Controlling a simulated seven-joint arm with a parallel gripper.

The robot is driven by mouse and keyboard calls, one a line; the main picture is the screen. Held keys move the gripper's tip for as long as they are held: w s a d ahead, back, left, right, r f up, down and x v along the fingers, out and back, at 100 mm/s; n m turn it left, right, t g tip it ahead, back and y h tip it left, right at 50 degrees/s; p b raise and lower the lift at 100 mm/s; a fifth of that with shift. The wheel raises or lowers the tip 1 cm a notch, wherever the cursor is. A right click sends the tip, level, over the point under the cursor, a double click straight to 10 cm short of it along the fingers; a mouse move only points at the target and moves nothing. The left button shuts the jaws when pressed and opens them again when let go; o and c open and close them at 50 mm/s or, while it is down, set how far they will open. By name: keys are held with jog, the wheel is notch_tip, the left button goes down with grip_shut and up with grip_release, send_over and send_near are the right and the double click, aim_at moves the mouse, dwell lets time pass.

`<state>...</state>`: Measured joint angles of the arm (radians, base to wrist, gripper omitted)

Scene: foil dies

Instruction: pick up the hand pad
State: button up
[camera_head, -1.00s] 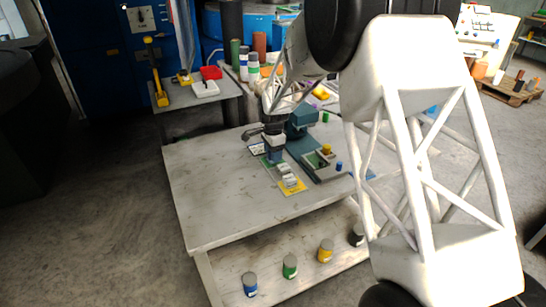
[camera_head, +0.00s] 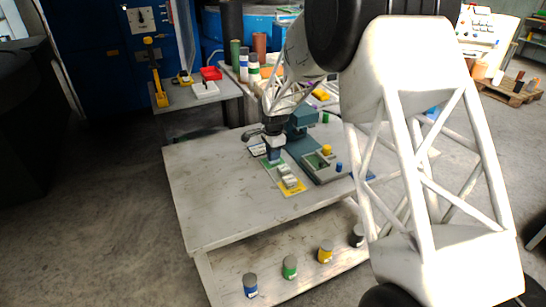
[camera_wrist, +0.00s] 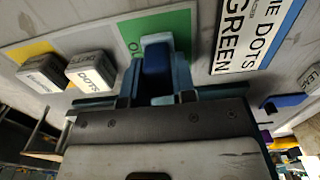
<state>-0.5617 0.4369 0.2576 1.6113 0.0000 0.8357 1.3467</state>
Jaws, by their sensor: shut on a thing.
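My gripper (camera_wrist: 156,82) is shut on a dark blue block, which I take to be the hand pad (camera_wrist: 156,60); its exact shape is partly hidden by the fingers. In the wrist view it is over the green end of a mat (camera_wrist: 180,20). In the head view my gripper (camera_head: 274,148) is above the back of the work table, with the blue piece (camera_head: 274,155) just over the green area (camera_head: 270,163). I cannot tell how large the gap below it is.
Labelled blocks, one reading "DOTS" (camera_wrist: 92,72), sit in a row beside the gripper. A card reading "GREEN" (camera_wrist: 255,35) lies on the other side. The table's front left (camera_head: 210,200) is clear.

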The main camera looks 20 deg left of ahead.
jog(key=shift+r, duration=0.75)
jog(key=shift+s+d+r, duration=0.1)
jog(key=shift+s+r, duration=0.1)
jog(key=shift+r, duration=0.35)
jog(key=shift+s+d+r, duration=0.1)
jog(key=shift+s+r, duration=0.05)
jog(key=shift+r, duration=0.4)
jog(key=s+d, duration=0.2)
jog(key=s, duration=0.2)
jog(key=s+d+r, duration=0.1)
jog(key=s+d, duration=0.2)
jog(key=s, duration=0.1)
jog(key=s+d, duration=0.3)
jog(key=s, duration=0.2)
jog(key=shift+r, duration=0.15)
